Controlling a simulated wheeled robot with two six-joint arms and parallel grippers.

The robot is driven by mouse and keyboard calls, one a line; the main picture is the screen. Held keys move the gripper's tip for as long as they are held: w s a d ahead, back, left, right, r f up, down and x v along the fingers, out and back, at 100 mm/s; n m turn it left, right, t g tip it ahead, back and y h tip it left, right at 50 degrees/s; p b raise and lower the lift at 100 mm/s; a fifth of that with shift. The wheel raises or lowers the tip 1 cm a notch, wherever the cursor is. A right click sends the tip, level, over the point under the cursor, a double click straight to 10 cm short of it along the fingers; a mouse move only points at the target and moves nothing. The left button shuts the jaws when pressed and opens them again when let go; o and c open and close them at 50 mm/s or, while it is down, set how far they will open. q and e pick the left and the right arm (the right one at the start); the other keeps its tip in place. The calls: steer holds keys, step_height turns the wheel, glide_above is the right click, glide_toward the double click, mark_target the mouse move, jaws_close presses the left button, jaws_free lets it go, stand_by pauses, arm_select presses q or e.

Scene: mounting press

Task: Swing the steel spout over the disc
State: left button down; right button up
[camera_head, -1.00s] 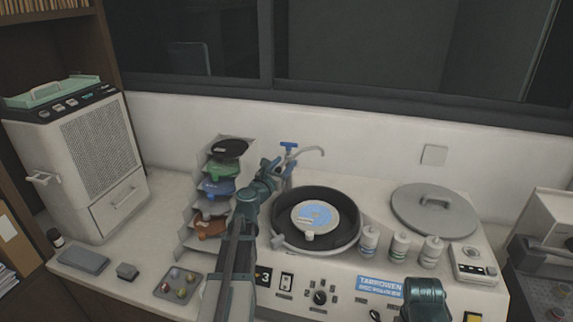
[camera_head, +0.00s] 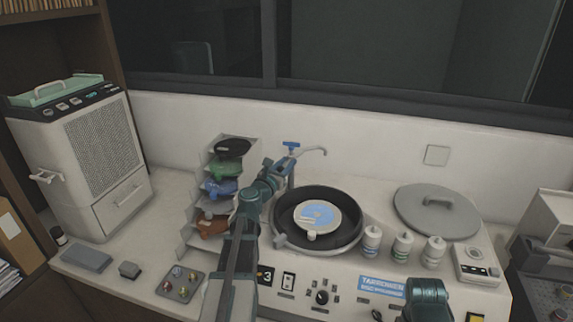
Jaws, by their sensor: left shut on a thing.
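The steel spout (camera_head: 314,151) is a thin curved tube at the back of the press, with a blue tap handle (camera_head: 291,145) on its post. It points right, behind the round black well (camera_head: 352,237). The disc (camera_head: 317,216), pale with a blue label, lies in the well, and the spout's tip is not above it. My left gripper (camera_head: 291,160) is at the spout's post, shut on the spout near its base; its fingers are small and partly hidden by the arm. My right arm shows at the bottom right; its fingertips are not visible.
A grey lid (camera_head: 437,210) lies right of the well. Three small bottles (camera_head: 403,246) stand between them. A rack of coloured pans (camera_head: 219,187) stands close to the left of my left arm. A white machine (camera_head: 80,165) is at far left.

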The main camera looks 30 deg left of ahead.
arm_select(q)
steer(key=shift+w+a+h, duration=0.1)
steer(key=shift+a+h, duration=0.15)
steer(key=shift+h, duration=0.05)
stand_by(0.6)
steer(key=shift+w+a+m+g+h, duration=0.4)
steer(key=shift+m+g+h, duration=0.95)
steer(key=shift+m+h, duration=0.95)
steer(key=shift+w+a+m+g+h, duration=0.2)
steer(key=shift+a+m+g+h, duration=0.4)
steer(key=shift+m+g+h, duration=1.65)
steer(key=shift+w+a+m+g+h, duration=0.4)
steer(key=shift+m+h, duration=1.05)
steer(key=shift+h, duration=1.8)
steer(key=shift+s+a+g, duration=0.1)
steer(key=shift+s+g, duration=0.05)
steer(key=shift+g, duration=0.25)
steer(key=c, duration=0.7)
jaws_free()
